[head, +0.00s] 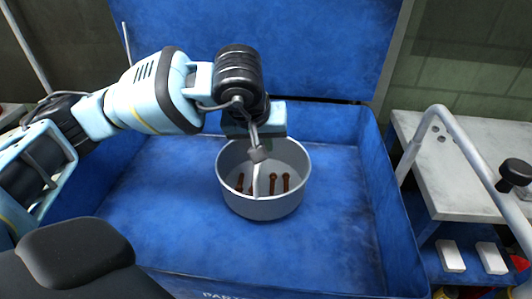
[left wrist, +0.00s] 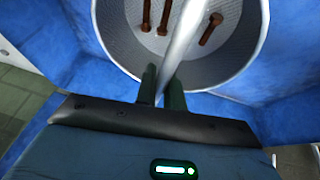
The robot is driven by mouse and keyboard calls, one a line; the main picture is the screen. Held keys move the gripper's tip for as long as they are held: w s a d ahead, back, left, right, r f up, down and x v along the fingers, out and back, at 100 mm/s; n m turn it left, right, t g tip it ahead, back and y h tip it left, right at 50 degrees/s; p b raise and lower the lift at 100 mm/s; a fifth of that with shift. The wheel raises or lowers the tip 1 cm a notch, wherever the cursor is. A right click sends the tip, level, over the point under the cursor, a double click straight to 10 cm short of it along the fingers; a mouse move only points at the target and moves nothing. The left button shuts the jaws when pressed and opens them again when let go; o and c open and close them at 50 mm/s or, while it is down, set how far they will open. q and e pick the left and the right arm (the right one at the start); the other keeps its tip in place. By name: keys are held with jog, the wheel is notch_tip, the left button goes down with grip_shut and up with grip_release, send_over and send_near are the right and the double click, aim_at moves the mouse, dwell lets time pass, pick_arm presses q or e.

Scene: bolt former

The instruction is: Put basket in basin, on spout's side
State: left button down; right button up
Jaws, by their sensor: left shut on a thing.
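The basket (head: 262,207) is a round grey metal pot with several rusty bolts inside, held upright within the walls of the blue basin (head: 160,210). I cannot tell whether its bottom touches the basin floor. My left gripper (head: 256,135) is above the basket, shut on its light grey handle. In the left wrist view, the handle (left wrist: 185,38) runs between the dark fingers (left wrist: 162,84) and across the basket (left wrist: 118,35). The fingertips are partly hidden in the head view. I cannot clearly make out the spout; a thin pale rod (head: 126,44) stands at the back left.
A grey bench (head: 455,165) stands to the right, with a bent grey pipe (head: 412,148) beside the basin. The basin's raised blue lid (head: 320,45) is behind. Basin floor is clear left and right of the basket.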

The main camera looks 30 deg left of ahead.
pick_arm(q)
jog(key=shift+w+d+f, duration=0.1)
jog(key=shift+w+f, duration=0.05)
jog(key=shift+f, duration=0.7)
jog(key=shift+w+d+f, duration=0.1)
jog(key=shift+f, duration=0.75)
jog(key=shift+f, duration=0.2)
jog(key=c, duration=1.5)
grip_release()
jog(key=shift+r, duration=0.15)
jog(key=v, duration=1.2)
jog(key=shift+p, duration=0.45)
